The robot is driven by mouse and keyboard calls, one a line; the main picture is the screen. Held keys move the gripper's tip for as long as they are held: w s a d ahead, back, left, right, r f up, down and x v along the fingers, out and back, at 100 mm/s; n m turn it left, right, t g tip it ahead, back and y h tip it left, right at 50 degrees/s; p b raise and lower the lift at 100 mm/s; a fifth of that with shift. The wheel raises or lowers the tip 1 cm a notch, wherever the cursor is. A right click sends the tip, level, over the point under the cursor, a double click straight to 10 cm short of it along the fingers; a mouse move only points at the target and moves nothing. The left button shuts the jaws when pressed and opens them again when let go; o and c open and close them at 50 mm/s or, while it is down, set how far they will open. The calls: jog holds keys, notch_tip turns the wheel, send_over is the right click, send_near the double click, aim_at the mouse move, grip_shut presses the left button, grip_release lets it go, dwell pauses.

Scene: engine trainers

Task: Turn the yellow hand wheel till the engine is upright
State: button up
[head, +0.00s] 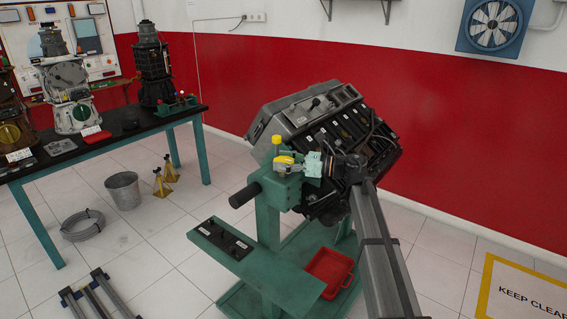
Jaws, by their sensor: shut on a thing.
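The engine (305,112), a grey and black block, is mounted on a green stand (268,220) and sits visibly tilted. The yellow hand wheel (285,160) is at the stand's head, left of the engine's lower side. Only a small part of it shows, with a yellow knob (277,141) standing up above it. My gripper (296,166) reaches in from the right and is shut on the hand wheel. The fingertips are small in the picture, and my wrist and arm hide part of the engine's lower right side.
A red tray (330,272) lies on the stand's base. A green panel with black controls (225,238) juts out at the left. A bench (100,143) with engine models, a bucket (123,190), a cable coil (83,224) and yellow jack stands (163,180) are further left.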

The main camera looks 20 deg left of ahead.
jog(key=shift+a+r, duration=0.1)
jog(key=o, duration=1.2)
jog(key=shift+c, duration=0.2)
jog(key=w+d, duration=0.1)
jog(key=d, duration=1.1)
jog(key=shift+w, duration=0.2)
